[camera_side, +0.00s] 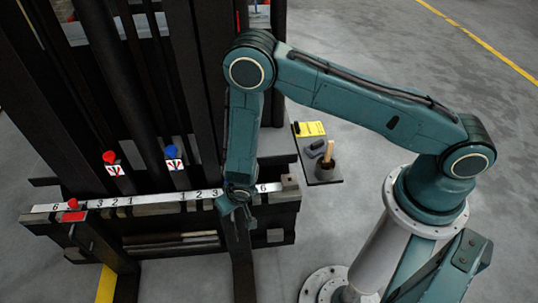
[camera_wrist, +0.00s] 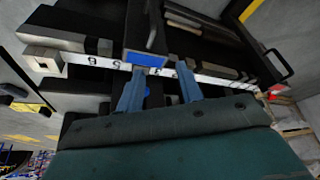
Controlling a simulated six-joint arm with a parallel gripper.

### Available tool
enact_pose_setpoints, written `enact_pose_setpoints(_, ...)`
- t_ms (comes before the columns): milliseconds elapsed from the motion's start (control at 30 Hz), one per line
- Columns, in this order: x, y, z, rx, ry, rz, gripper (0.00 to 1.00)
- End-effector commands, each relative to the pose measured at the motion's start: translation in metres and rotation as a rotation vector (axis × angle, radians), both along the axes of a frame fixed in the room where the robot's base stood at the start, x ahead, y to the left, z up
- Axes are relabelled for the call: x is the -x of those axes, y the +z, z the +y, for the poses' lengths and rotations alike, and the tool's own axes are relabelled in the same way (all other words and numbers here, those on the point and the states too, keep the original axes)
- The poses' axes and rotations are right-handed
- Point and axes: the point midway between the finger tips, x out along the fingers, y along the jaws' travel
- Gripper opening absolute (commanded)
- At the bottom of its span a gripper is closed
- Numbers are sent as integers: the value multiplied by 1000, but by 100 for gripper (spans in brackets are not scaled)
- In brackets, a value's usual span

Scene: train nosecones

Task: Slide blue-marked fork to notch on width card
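The blue-marked fork (camera_wrist: 146,40) is a dark upright piece in the wrist view, with a blue mark (camera_wrist: 146,59) at its edge by the white numbered rail strip. In the side view its shank hangs below the rail (camera_side: 241,262), and its blue mark is hidden by my gripper. My gripper (camera_side: 238,197) is down at the rail, near the right-hand 3. In the wrist view my gripper (camera_wrist: 162,68) has its fingers apart, with strip showing between them. The left finger overlaps the blue mark; I cannot tell whether it touches. A yellow card (camera_side: 310,129) lies on the side tray, its writing unreadable.
The red-marked fork (camera_side: 74,215) sits at the left of the rail. Red (camera_side: 109,157) and blue (camera_side: 171,152) lever knobs stand behind the rail. Dark mast uprights rise at left. The side tray (camera_side: 325,180) also holds a cup and a small grey object.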

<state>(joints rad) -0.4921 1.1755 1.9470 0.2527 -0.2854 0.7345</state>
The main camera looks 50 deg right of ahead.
Motion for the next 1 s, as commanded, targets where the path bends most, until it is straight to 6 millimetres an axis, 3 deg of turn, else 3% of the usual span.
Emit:
enact_pose_setpoints(100,12,-29,1,5,6,4,36)
enact_pose_setpoints(233,20,-47,2,6,9,3,36)
enact_pose_setpoints(767,21,-61,1,4,10,1,36)
enact_pose_setpoints(1000,14,-81,0,5,10,3,36)
